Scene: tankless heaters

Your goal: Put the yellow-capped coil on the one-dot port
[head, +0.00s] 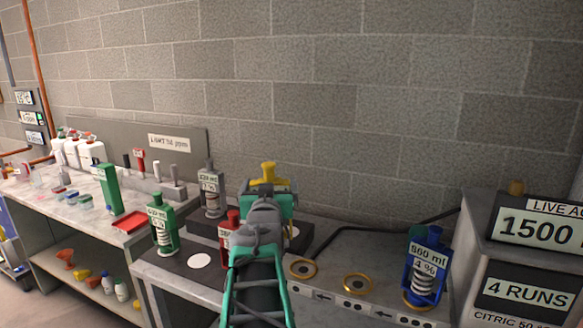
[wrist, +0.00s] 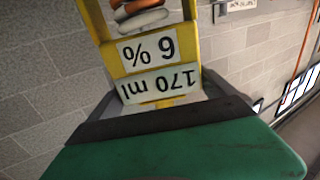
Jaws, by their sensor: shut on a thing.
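The yellow-capped coil (head: 268,170) is held up by my gripper (head: 267,187), over the bench in the head view. In the wrist view the coil (wrist: 160,62) has a yellow frame with labels reading "170 ml" and "6 %", upside down there. My green gripper (wrist: 165,110) is shut on it. Two empty brass ring ports, a left one (head: 303,268) and a middle one (head: 357,283), lie on the grey bench to the right of my arm. A blue coil (head: 425,270) stands at the right-hand port. Small dot plates (head: 355,307) line the front edge; their dots are hard to read.
A green coil (head: 161,225), a grey coil (head: 211,190) and a partly hidden red coil (head: 230,232) stand left of my arm. A white disc (head: 200,260) lies bare on the dark mat. A cabinet with signs (head: 530,292) bounds the right side.

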